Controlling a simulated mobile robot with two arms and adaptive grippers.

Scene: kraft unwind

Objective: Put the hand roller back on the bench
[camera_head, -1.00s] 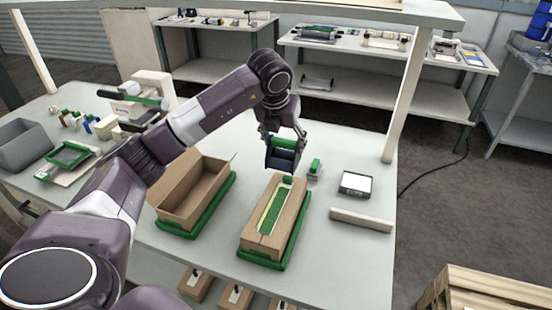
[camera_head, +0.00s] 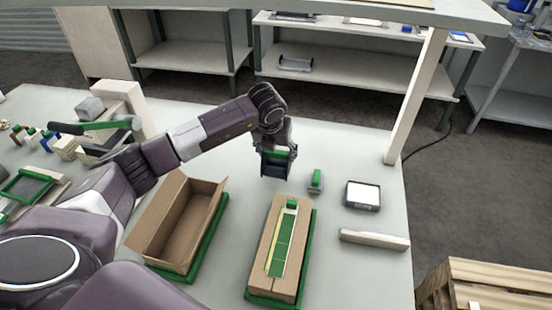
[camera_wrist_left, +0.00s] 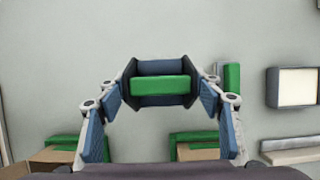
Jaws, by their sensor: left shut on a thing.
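The hand roller (camera_head: 276,167) has a green handle and a dark blue roller body between dark end plates. My left gripper (camera_head: 277,150) is shut on it, over the bench (camera_head: 345,150) just beyond the far end of the closed carton. In the left wrist view the roller (camera_wrist_left: 160,68) sits level between the two fingers, with the grey bench top behind it. I cannot tell whether the roller touches the bench or hangs slightly above it. My right gripper is not in view.
A closed carton (camera_head: 266,249) with a green and yellow strip lies on a green tray. An open carton (camera_head: 158,222) stands left of it. A small green-topped tool (camera_head: 316,180), a white-topped device (camera_head: 362,195) and a pale bar (camera_head: 374,239) are to the right.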

